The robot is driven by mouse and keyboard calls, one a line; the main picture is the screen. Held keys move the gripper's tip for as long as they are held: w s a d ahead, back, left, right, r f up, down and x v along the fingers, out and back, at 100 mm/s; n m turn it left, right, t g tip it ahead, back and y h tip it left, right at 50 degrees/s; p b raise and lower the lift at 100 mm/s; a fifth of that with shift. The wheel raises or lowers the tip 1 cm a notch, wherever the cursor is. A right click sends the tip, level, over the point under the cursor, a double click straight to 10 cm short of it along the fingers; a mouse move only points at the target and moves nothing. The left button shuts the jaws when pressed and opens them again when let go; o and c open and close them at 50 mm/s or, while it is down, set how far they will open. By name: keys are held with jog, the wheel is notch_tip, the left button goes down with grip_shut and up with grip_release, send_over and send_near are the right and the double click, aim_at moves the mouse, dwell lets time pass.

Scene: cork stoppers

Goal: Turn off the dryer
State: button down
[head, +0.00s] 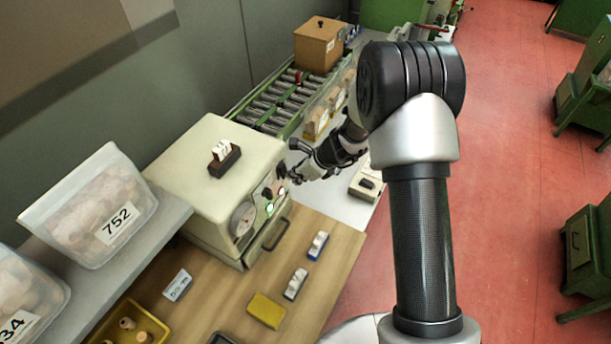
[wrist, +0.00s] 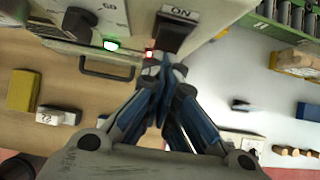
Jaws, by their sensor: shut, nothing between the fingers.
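The dryer (head: 215,160) is a cream box on the wooden bench. Its front panel carries a round gauge (head: 243,219), a lit green lamp (head: 269,207) and a small red lamp (wrist: 149,54). In the wrist view a black switch (wrist: 172,38) sits under an ON label (wrist: 180,12). My gripper (head: 287,178) is at the right end of the dryer's front panel. In the wrist view my gripper (wrist: 163,70) is shut and empty, its tips just below the switch and beside the red lamp. I cannot tell whether they touch the panel.
A roller conveyor (head: 270,105) with a cardboard box (head: 319,45) runs behind the dryer. A yellow block (head: 266,310) and small labelled blocks lie on the bench (head: 225,300).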

jog(key=shift+w+a, duration=0.1)
dwell(0.3)
jog(key=b, duration=0.2)
jog(key=y+b, duration=0.1)
jog(key=b, duration=0.1)
jog(key=shift+w+a+f+b, duration=0.15)
jog(key=shift+a+f+b, duration=0.1)
jog(key=shift+b, duration=0.1)
jog(key=shift+r, duration=0.1)
jog(key=shift+r+p, duration=0.6)
jog(key=shift+r, duration=0.1)
jog(key=shift+d, duration=0.1)
